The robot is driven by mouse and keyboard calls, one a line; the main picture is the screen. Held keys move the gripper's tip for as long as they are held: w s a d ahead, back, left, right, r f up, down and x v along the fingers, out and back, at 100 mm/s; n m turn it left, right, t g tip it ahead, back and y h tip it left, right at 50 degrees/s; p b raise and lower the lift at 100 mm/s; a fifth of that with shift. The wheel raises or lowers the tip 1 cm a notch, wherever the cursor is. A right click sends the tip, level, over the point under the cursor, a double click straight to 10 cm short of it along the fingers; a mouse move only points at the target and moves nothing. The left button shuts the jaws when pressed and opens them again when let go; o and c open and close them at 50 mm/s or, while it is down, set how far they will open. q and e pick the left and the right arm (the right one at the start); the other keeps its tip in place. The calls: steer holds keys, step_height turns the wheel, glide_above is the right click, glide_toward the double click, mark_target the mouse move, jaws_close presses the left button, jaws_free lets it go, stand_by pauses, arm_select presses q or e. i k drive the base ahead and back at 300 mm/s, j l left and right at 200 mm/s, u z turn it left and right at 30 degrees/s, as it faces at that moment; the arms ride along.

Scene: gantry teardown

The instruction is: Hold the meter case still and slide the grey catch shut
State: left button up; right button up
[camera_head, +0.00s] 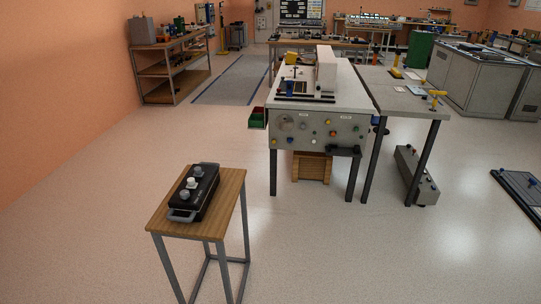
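A black case with grey and white knobs on top, which looks like the meter case (206,190), lies on a small wooden-topped stand (229,197) at the lower left. A grey loop-shaped part (182,215) sticks out at its near end; I cannot tell whether this is a handle or the catch. The catch's position is too small to make out. Neither of my grippers is in view, and nothing touches the case.
A white workbench (350,97) with knobs on its front panel stands behind, right of the stand. A grey box (417,178) lies on the floor under the adjoining table. Wooden shelves (157,69) stand at the back left. The floor around the stand is clear.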

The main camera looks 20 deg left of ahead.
mark_target(198, 174)
steer(key=i+z, duration=0.4)
steer(key=i, duration=0.9)
steer(key=i+u, duration=0.45)
steer(key=i+l+u, duration=0.1)
steer(key=i+u, duration=0.3)
steer(key=i+l+u, duration=0.2)
steer(key=u, duration=0.25)
steer(key=i+u, duration=0.25)
steer(key=u, duration=0.25)
steer(key=i+l+u, duration=0.1)
steer(key=i+u, duration=0.15)
steer(key=u, duration=0.25)
steer(key=i+l+u, duration=0.15)
steer(key=u, duration=0.3)
steer(key=i+l+u, duration=0.3)
steer(key=u, duration=0.2)
steer(key=i+l+u, duration=0.1)
steer(key=l+u, duration=0.25)
steer(key=u, duration=0.15)
